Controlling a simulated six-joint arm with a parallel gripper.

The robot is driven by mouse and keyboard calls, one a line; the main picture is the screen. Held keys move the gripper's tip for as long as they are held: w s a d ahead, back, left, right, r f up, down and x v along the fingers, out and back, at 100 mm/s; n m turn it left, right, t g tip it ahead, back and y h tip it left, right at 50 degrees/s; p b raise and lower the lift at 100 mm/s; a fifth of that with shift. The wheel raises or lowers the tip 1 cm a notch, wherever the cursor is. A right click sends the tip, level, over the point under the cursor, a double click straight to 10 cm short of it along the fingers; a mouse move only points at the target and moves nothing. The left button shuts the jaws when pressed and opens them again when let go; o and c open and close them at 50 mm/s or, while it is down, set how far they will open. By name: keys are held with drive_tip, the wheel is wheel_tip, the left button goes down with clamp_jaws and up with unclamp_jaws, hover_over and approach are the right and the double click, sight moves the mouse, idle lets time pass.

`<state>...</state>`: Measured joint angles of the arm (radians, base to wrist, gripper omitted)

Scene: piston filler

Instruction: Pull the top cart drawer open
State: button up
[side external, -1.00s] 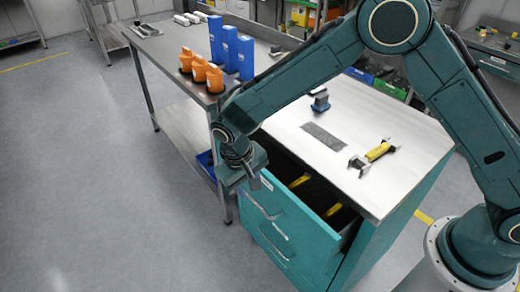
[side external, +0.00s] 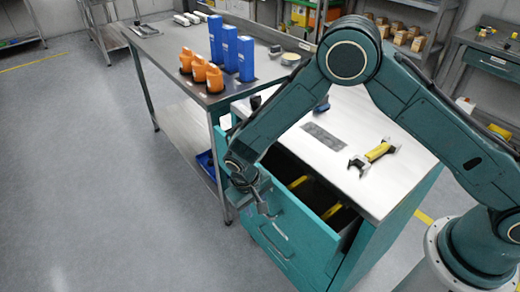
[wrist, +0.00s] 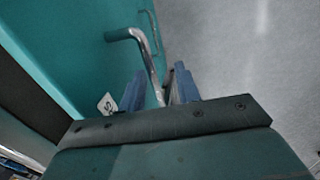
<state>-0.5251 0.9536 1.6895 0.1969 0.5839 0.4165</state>
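The teal cart's top drawer (side external: 308,232) stands pulled out in the side external view, with yellow-handled tools (side external: 332,211) inside. My gripper (side external: 261,204) is at the upper left of the drawer front. In the wrist view, the grey bar handle (wrist: 150,66) runs down between my two blue fingertips (wrist: 159,90). The fingers are apart, and a gap shows beside the bar, so they look open around it. The lower end of the bar is hidden behind the gripper body.
A yellow-and-grey tool (side external: 375,155) and a dark flat plate (side external: 323,136) lie on the cart top (side external: 345,112). A steel bench (side external: 178,68) with orange bottles (side external: 200,70) and blue containers (side external: 229,48) stands behind. The floor at left is clear.

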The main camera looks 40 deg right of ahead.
drive_tip(key=shift+c, duration=0.3)
clamp_jaws()
drive_tip(key=shift+a, duration=0.1)
drive_tip(key=a, duration=2.2)
drive_tip(key=shift+a, duration=0.2)
drive_tip(key=shift+o, duration=0.3)
unclamp_jaws()
drive_tip(key=shift+r, duration=0.1)
